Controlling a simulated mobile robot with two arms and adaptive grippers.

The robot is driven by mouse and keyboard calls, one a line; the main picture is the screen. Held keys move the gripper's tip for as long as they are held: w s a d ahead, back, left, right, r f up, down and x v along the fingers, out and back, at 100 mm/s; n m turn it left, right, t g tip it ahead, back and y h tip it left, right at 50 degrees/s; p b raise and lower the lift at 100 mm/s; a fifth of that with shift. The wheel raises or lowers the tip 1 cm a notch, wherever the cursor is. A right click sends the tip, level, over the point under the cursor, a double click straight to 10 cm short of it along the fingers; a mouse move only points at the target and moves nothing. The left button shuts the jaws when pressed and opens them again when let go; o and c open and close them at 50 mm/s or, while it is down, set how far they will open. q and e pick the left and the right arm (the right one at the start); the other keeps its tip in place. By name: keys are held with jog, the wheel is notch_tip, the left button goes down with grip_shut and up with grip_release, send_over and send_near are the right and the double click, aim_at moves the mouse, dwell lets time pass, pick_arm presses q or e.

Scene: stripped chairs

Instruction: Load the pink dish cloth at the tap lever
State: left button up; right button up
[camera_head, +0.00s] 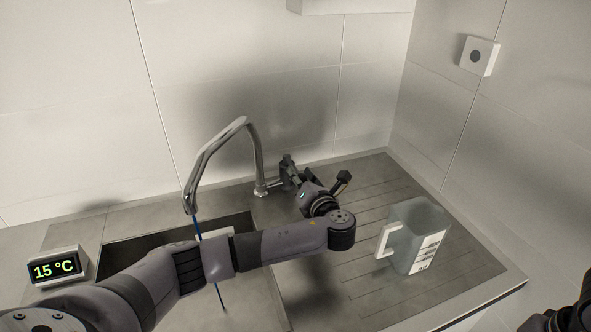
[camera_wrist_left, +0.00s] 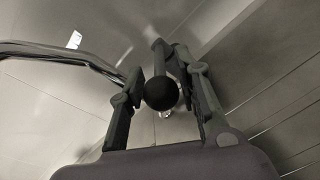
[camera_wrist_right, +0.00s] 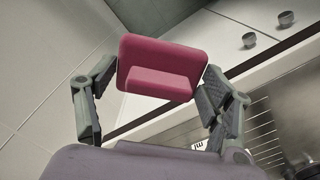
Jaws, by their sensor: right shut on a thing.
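The tap (camera_head: 228,135) is a tall chrome spout at the back of the sink. Its lever is at the spout's foot on the right, mostly hidden in the head view. My left gripper (camera_head: 290,170) is at the lever, with its fingers apart. In the left wrist view a round black knob (camera_wrist_left: 161,93) shows between the fingers (camera_wrist_left: 160,90); contact is unclear. The pink dish cloth (camera_wrist_right: 160,68) looks like a thick folded block in the right wrist view. My right gripper (camera_wrist_right: 158,85) is shut on it, away from the tap. The cloth is out of the head view.
A thin blue stream (camera_head: 218,286) runs from the spout into the sink (camera_head: 115,250). A display (camera_head: 58,267) reading 15 °C stands left. A grey jug (camera_head: 425,225) with a white handle stands on the ribbed drainboard (camera_head: 375,175). A white button box (camera_head: 479,56) is on the right wall.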

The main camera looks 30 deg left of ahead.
pick_arm(q)
jog(key=v, duration=0.7)
jog(key=shift+d, duration=0.2)
jog(key=shift+s, duration=0.1)
